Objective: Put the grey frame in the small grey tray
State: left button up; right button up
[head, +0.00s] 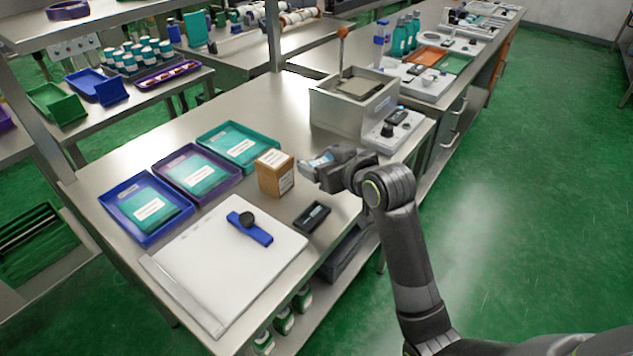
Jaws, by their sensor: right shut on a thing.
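My right gripper (312,168) is above the right part of the bench, just right of a wooden box. It is shut on a small light grey piece (320,159), which looks like the grey frame; the fingers hide much of it. A small dark grey tray (312,217) with a pale label inside lies on the bench near its front edge, below the gripper in the picture. The held piece is apart from this tray. My left gripper is not in view.
The wooden box (275,174) stands close to the gripper. Blue (120,207), purple (165,176) and teal (214,137) trays hold teal packets. A white board (205,275) carries a blue strap-like tool (250,229). A grey machine (335,108) with a lever stands behind.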

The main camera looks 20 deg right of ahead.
jog(key=shift+f+b, duration=0.3)
jog(key=shift+f, duration=2.9)
jog(key=shift+f, duration=0.1)
jog(key=o, duration=0.7)
